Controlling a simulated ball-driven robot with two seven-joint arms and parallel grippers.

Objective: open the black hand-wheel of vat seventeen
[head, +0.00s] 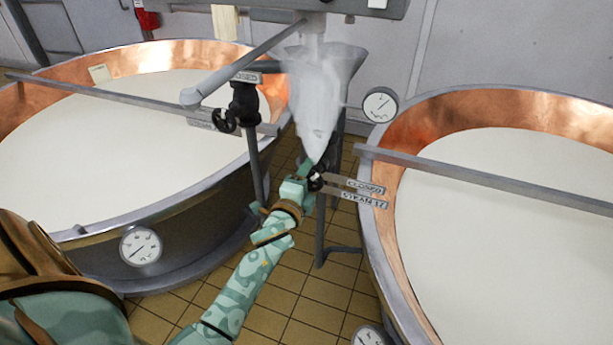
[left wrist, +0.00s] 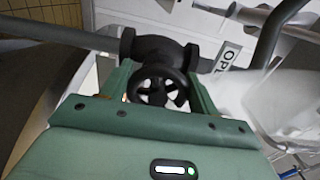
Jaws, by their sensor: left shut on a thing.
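The black hand-wheel (head: 316,181) of vat seventeen sits beside the plates "CLOSED" (head: 365,187) and "STEAM 17" (head: 364,201), at the left rim of the right vat (head: 372,230). My left gripper (head: 307,175) reaches up to it from below and is shut on it. In the left wrist view the spoked hand-wheel (left wrist: 158,86) lies between the two green fingers, in front of a black valve body (left wrist: 160,48). My fingers hide part of the wheel in the head view. My right gripper is not in view.
A white plume (head: 318,95) hangs just above my left gripper. The left vat (head: 150,215) has its own black hand-wheel (head: 226,120) and a "CLOSED" plate (head: 247,77). A grey bar (head: 480,178) crosses the right vat. Tiled floor (head: 285,285) shows between the vats.

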